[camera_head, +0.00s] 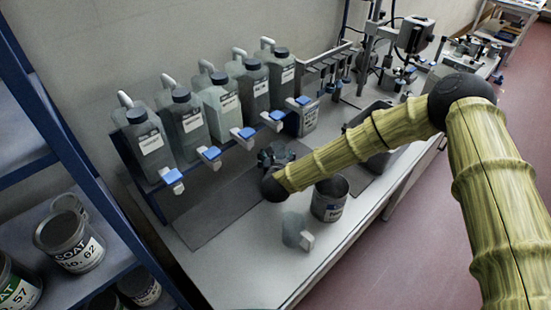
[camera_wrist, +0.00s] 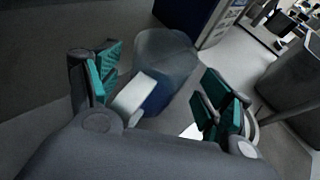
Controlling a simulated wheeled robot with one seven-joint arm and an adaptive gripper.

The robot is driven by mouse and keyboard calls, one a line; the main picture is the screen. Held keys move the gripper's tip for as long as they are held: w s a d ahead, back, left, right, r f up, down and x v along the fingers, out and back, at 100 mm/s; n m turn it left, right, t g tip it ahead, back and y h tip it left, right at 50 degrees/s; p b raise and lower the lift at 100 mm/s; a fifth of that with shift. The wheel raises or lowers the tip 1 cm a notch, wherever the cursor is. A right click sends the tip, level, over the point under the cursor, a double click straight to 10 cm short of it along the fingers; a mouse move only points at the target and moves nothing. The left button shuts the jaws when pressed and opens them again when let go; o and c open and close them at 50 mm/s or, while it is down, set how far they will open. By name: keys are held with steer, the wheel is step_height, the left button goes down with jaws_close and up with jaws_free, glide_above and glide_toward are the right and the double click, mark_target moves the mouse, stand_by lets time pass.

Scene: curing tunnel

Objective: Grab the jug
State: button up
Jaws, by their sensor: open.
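A small translucent jug (camera_head: 292,226) with a boxy white handle stands on the pale bench in the head view, beside a metal can. In the wrist view, a smoky grey jug (camera_wrist: 167,55) with a white handle lies ahead of my gripper (camera_wrist: 160,97), between the lines of its fingers. The handle points down and left, toward the left finger. The fingers, with teal pads, are spread apart and hold nothing. I cannot tell the exact gap to the jug. In the head view, my gripper (camera_head: 277,155) shows small and dark past the arm's end.
An open metal can (camera_head: 330,200) stands right of the small jug. A blue rack (camera_head: 138,178) holds several grey bottles with blue-and-white taps along the back. A dark mat (camera_head: 210,212) lies below them. Shelves with paint cans stand at left.

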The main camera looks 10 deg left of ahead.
steer(key=shift+w+f, duration=0.1)
steer(key=shift+w, duration=0.15)
steer(key=c, duration=1.3)
steer(key=shift+o, duration=0.2)
steer(key=shift+r, duration=0.25)
